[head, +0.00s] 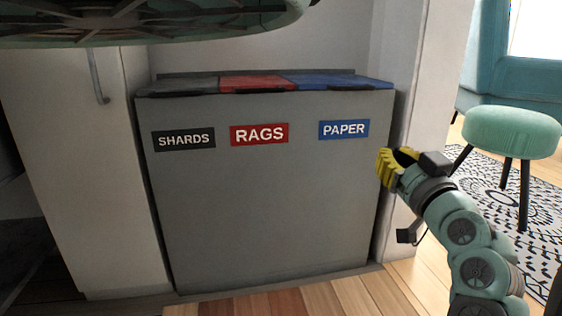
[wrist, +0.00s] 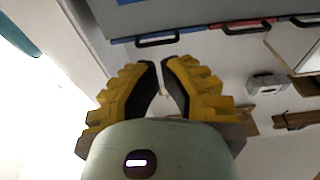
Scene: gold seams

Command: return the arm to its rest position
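My gripper (head: 384,160) is at the end of my raised arm, at the right of the head view, in front of the right edge of a grey bin cabinet (head: 270,200). In the wrist view, the yellow fingers of my gripper (wrist: 161,62) curve toward each other. Their tips nearly meet, with only a narrow gap and nothing held between them. I cannot tell from the head view how far the gripper is from the cabinet.
The cabinet has a SHARDS label (head: 184,139), a RAGS label (head: 259,133) and a PAPER label (head: 344,129) under closed lids. A green stool (head: 512,130) stands on a patterned rug (head: 490,185) at right. Wooden floor (head: 405,290) shows in front.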

